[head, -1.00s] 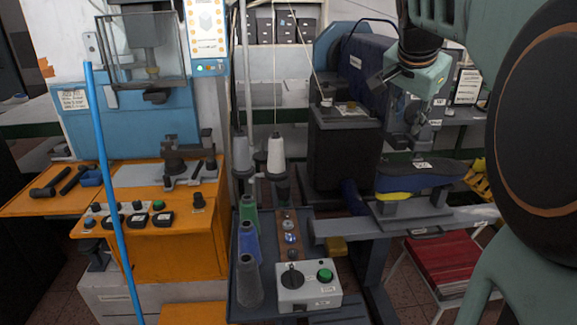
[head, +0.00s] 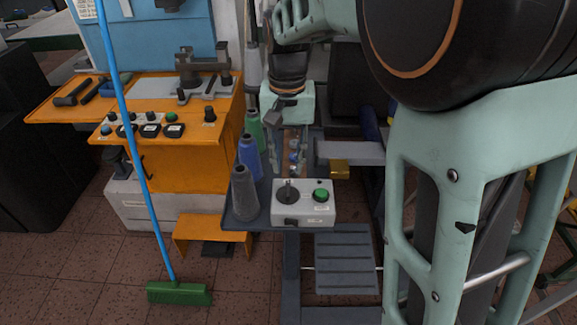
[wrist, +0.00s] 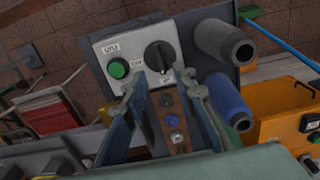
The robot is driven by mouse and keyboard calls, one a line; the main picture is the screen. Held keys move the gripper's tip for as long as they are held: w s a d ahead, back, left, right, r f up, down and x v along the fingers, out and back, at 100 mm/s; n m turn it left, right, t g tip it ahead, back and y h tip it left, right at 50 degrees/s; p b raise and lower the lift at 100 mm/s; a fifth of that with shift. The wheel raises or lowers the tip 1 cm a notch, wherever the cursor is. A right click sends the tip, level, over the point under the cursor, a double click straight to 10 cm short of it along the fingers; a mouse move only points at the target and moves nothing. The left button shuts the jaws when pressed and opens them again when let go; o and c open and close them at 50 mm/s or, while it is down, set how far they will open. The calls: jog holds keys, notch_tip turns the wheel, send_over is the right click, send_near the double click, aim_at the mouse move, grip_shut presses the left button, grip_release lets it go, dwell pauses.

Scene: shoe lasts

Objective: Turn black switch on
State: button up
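The black switch (head: 288,190) is a round rotary knob on the left of a light grey control box (head: 305,213). A green button (head: 321,195) sits to its right. In the wrist view the black switch (wrist: 158,56) shows just beyond my fingertips, with the green button (wrist: 118,69) to its left. My gripper (wrist: 160,80) is open and empty, its two fingers spread and pointing towards the box. In the head view my gripper hangs behind the box, its fingers hard to make out. I cannot tell whether a fingertip touches the box.
Grey, blue (head: 249,157) and green thread cones stand left of the box, close to my gripper. A wooden strip with small knobs (wrist: 173,120) lies under the fingers. An orange machine table (head: 190,150) and a broom (head: 180,292) are at left.

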aim_at(288, 188)
notch_tip(288, 188, down, 8)
jog(key=shift+r, duration=0.1)
jog(key=shift+c, duration=0.2)
grip_shut()
